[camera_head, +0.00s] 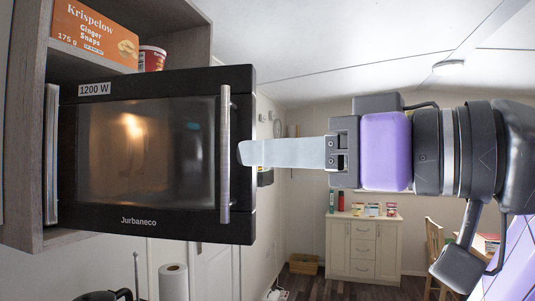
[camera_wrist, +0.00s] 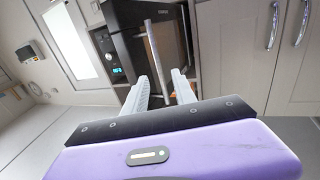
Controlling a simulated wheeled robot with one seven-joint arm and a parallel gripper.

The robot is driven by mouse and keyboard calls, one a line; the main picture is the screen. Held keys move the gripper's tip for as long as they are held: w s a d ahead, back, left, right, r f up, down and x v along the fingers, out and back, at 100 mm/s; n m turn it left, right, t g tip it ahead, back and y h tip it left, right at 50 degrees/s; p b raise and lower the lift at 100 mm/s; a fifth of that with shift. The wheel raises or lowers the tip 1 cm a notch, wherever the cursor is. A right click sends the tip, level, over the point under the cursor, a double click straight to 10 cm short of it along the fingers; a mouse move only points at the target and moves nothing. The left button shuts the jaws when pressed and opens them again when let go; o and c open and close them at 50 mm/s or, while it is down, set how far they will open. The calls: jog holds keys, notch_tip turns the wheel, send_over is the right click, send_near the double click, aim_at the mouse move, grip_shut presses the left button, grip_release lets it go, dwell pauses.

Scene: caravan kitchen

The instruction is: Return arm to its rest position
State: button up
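My gripper (camera_head: 240,152) is held out level to the left in the head view, its fingertip close to the right of the vertical handle (camera_head: 225,175) of the microwave (camera_head: 150,160). In the wrist view my gripper (camera_wrist: 162,90) has two pale fingers spread apart with a clear gap. The handle (camera_wrist: 155,50) shows as a bar lined up with that gap; I cannot tell whether it touches a finger. Nothing is gripped. The dark door faces the head camera, and I cannot tell whether it is fully shut.
The microwave sits in a grey wooden cabinet (camera_head: 28,130). A ginger snaps box (camera_head: 95,32) and a red cup (camera_head: 152,60) stand above it. A paper roll (camera_head: 173,282) is below. A drawer unit (camera_head: 363,250) and chair (camera_head: 435,240) are farther back. Open air surrounds my arm.

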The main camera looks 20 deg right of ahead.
jog(key=shift+r, duration=0.1)
